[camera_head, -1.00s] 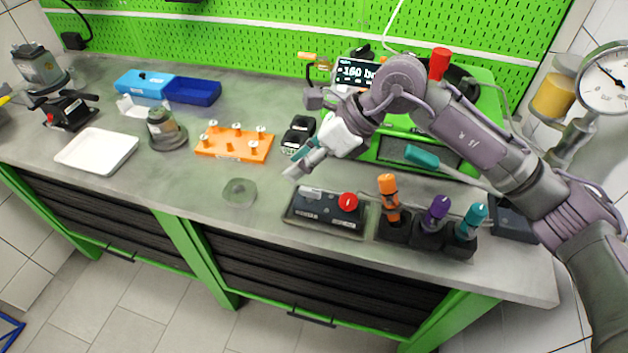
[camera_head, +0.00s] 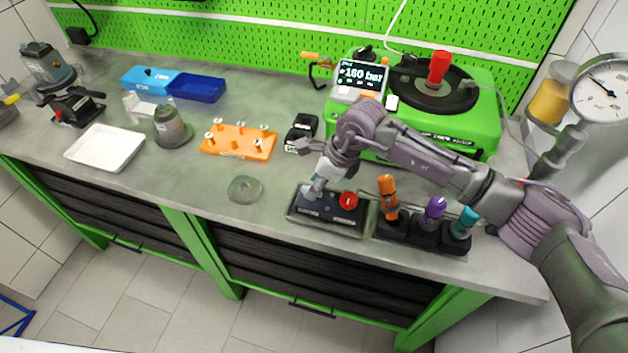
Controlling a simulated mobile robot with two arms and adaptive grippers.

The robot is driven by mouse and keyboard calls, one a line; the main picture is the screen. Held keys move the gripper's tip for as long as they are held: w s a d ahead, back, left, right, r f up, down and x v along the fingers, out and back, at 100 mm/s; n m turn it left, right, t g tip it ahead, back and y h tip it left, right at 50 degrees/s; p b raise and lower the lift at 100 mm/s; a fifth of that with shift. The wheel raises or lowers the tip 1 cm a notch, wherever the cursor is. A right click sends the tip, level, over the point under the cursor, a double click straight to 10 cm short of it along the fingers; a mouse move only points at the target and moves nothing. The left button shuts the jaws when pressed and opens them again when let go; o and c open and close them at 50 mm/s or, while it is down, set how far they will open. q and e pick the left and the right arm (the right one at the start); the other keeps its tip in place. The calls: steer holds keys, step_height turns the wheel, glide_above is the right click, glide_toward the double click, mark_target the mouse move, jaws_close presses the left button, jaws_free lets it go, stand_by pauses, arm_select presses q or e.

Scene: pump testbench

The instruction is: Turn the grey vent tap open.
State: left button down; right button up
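A dark control box (camera_head: 329,219) with a red knob (camera_head: 348,200) lies near the bench's front edge. A small grey piece (camera_head: 308,206), which looks like the grey vent tap, is on the left part of its top, partly hidden by my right gripper. My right gripper (camera_head: 314,190) points down onto that left part, just left of the red knob. Its fingers are small and overlap the grey piece, so I cannot tell whether they touch or grip it. The tap's angle is not clear. My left gripper is not in view.
Orange, purple and teal-handled tools stand in a black rack (camera_head: 425,232) right of the box. A green machine (camera_head: 470,130) with a display (camera_head: 360,76) reading 160 bar stands behind. Bench between is free.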

steer(key=shift+w+a+f, duration=0.1)
steer(key=shift+a+f, duration=0.15)
steer(key=shift+f, duration=0.4)
jaws_close()
